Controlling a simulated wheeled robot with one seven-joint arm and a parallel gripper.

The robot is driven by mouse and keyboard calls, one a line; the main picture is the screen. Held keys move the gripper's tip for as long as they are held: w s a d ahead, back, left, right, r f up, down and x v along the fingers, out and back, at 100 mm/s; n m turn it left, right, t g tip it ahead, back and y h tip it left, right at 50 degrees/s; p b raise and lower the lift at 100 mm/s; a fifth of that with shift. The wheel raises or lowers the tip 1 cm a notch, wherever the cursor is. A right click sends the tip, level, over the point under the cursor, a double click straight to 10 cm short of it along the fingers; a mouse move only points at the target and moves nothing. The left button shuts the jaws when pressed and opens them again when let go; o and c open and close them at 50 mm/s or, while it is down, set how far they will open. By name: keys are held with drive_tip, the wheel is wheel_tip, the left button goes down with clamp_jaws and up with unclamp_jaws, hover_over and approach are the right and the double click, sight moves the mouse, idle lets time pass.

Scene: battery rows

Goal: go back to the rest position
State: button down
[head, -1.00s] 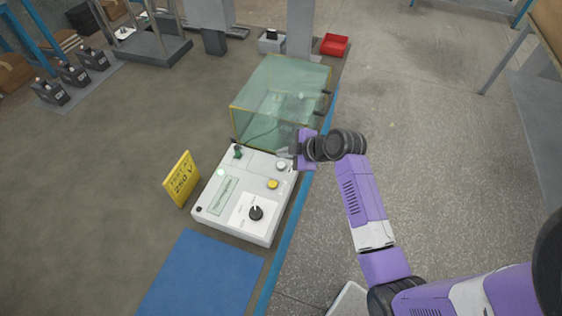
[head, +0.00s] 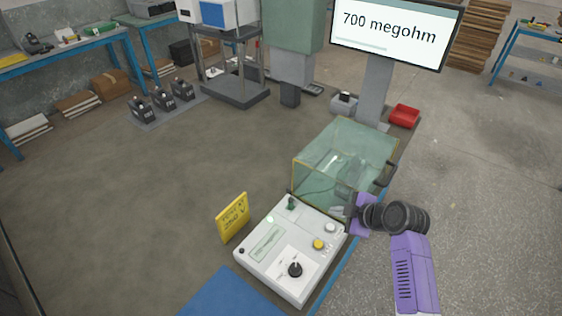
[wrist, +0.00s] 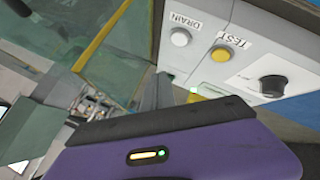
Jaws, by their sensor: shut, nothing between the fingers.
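My gripper (head: 350,211) is at the right edge of the white tester box (head: 255,268), by the near corner of the green glass enclosure (head: 322,168). My purple arm reaches in from the lower right. In the wrist view, the gripper's purple body fills the bottom, and its fingertips are hard to make out. The gripper is shut and empty. The wrist view shows a white button (wrist: 180,38) marked DRAIN, a yellow button (wrist: 221,54) marked TEST and a black knob (wrist: 273,86). Whether the gripper touches the tester box is unclear.
A yellow sign (head: 232,217) stands left of the box and a blue mat (head: 232,294) lies in front. A screen (head: 394,30) reads 700 megohm. A red tray (head: 404,115) and several dark batteries (head: 160,99) are farther back.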

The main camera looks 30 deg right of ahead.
drive_tip(key=s+a+f+m, duration=0.1)
drive_tip(key=a, duration=0.1)
drive_tip(key=s+a+f, duration=0.1)
drive_tip(key=s+a, duration=0.1)
drive_tip(key=s+a+f+m+h, duration=0.1)
drive_tip(key=a+f, duration=0.1)
drive_tip(key=a, duration=0.1)
drive_tip(key=shift+s+a+m+b, duration=0.1)
drive_tip(key=shift+s+m+b, duration=0.2)
drive_tip(key=shift+s+b, duration=0.05)
drive_tip(key=s+a+m+t+h, duration=0.1)
drive_tip(key=s+a+m, duration=0.2)
drive_tip(key=s+a, duration=0.55)
drive_tip(key=s+a+r+m+t+b, duration=0.1)
drive_tip(key=s+a+r+m+t, duration=0.1)
drive_tip(key=s+r, duration=0.6)
drive_tip(key=s+a+r+m+t+y+b, duration=0.1)
drive_tip(key=s+a+r+t, duration=0.1)
drive_tip(key=s+a+r, duration=0.3)
drive_tip(key=s+r, duration=0.3)
drive_tip(key=s, duration=0.1)
drive_tip(key=shift+s+r+m+t+y+b, duration=0.15)
drive_tip(key=shift+r+m+t+y+b, duration=0.15)
drive_tip(key=shift+r+m, duration=0.1)
drive_tip(key=c, duration=2.2)
unclamp_jaws()
